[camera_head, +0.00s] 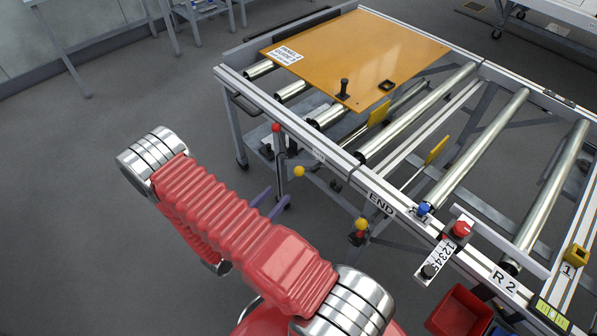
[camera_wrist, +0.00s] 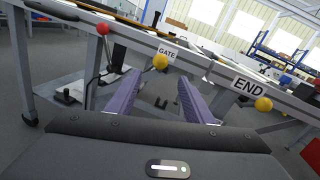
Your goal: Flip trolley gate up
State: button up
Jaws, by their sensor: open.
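The GATE label (camera_wrist: 167,54) is on the trolley's side rail. A yellow ball knob (camera_wrist: 160,61) sits just below it; in the head view the knob (camera_head: 299,171) hangs under the rail. My gripper (camera_wrist: 158,80) is open, its two purple fingers apart, pointing toward the rail. The knob appears between the fingertips and beyond them. In the head view the purple fingers (camera_head: 271,203) show below left of the knob, partly hidden by my arm. Nothing is held. I cannot tell how the gate itself stands.
A red ball knob (camera_head: 276,127) tops an upright post left of the yellow one. A second yellow knob (camera_head: 361,224) is near the END label (camera_head: 381,204). An orange panel (camera_head: 360,50) lies on the rollers. A red bin (camera_head: 460,312) is at lower right. Floor at left is clear.

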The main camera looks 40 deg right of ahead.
aim_at(299, 170)
jog(key=shift+x, duration=6.85)
jog(key=shift+c, duration=0.2)
grip_shut()
